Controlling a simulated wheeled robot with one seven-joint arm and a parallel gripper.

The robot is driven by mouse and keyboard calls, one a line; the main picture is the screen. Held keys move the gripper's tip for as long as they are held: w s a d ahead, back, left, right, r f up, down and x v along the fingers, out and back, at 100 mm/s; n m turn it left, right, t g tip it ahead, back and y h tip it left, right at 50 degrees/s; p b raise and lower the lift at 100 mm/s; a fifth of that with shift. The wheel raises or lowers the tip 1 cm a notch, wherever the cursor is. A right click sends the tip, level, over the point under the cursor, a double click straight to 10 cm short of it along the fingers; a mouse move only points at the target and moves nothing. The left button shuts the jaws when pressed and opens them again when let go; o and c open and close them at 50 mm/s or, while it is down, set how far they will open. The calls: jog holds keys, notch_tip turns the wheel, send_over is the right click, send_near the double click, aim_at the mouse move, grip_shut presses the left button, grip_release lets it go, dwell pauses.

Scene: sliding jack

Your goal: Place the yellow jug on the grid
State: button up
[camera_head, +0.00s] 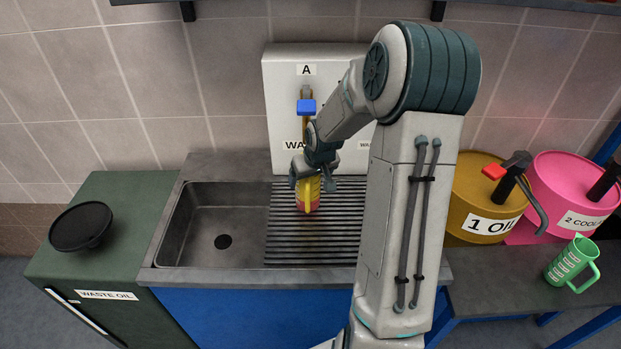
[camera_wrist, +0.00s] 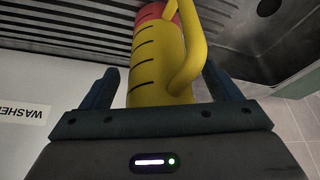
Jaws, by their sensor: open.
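The yellow jug (camera_head: 309,195) is on the ribbed metal grid (camera_head: 340,215) to the right of the sink basin, and appears upright. In the wrist view the yellow jug (camera_wrist: 155,70) shows its dark measuring lines, its handle and a red end against the grid (camera_wrist: 70,30). My gripper (camera_head: 306,175) is at the jug in the head view. In the wrist view my gripper (camera_wrist: 165,88) is open, with one finger on each side of the jug and a visible gap to each. My gripper hides part of the jug in the head view.
The sink basin (camera_head: 208,225) is left of the grid. A white panel marked A (camera_head: 285,80) with a blue-handled tap (camera_head: 306,106) stands behind. An oil drum (camera_head: 470,195), a pink drum (camera_head: 570,180) and a green jug (camera_head: 572,264) are at right. A waste oil cabinet (camera_head: 120,215) is at left.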

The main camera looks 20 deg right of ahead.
jog(key=v, duration=1.1)
jog(key=s+a+r, duration=0.2)
jog(key=s+a, duration=0.4)
jog(key=s, duration=0.5)
jog(key=s+a+r, duration=0.3)
jog(key=s+a, duration=0.3)
jog(key=s, duration=0.5)
jog(key=shift+r+g+b, duration=0.2)
jog(key=shift+g+b, duration=0.1)
jog(key=shift+b, duration=0.05)
jog(key=shift+s, duration=0.1)
